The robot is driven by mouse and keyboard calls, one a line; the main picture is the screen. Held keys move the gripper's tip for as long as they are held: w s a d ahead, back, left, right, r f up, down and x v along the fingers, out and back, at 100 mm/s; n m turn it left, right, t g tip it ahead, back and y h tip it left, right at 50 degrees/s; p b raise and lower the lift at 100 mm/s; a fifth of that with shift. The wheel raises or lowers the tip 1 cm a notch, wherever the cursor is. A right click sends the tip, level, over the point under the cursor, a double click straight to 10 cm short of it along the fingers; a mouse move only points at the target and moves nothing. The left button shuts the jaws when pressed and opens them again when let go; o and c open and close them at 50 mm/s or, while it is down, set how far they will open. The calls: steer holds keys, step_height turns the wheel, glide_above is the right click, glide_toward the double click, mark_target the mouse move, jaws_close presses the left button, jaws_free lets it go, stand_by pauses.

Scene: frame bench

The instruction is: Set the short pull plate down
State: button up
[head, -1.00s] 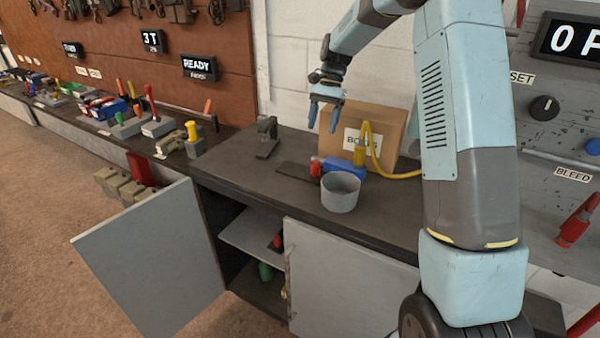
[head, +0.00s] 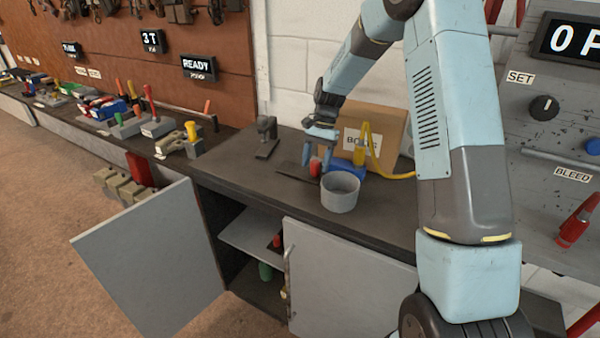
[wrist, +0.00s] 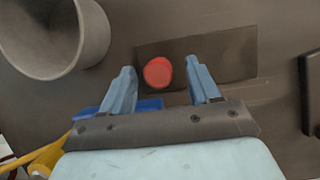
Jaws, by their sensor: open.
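A dark flat plate (head: 291,177), which looks like the short pull plate, lies on the bench top. It also shows in the wrist view (wrist: 225,57). A red round-topped piece (wrist: 158,73) stands at the plate's edge; I cannot tell whether it is fixed to the plate. My gripper (head: 317,167) is open, pointing down low over the bench. In the wrist view my gripper (wrist: 161,66) has one finger on each side of the red piece, with gaps showing. I cannot tell how high the fingertips are above the plate.
A grey round cup (head: 340,192) stands close at the right front. A blue object (head: 347,168) with a yellow hose (head: 375,150) and a cardboard box (head: 372,125) are behind. A dark stand (head: 267,135) is at the left. Below, a cabinet door (head: 150,255) hangs open.

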steer(key=shift+x, duration=0.85)
jaws_close()
steer(key=shift+r, duration=0.1)
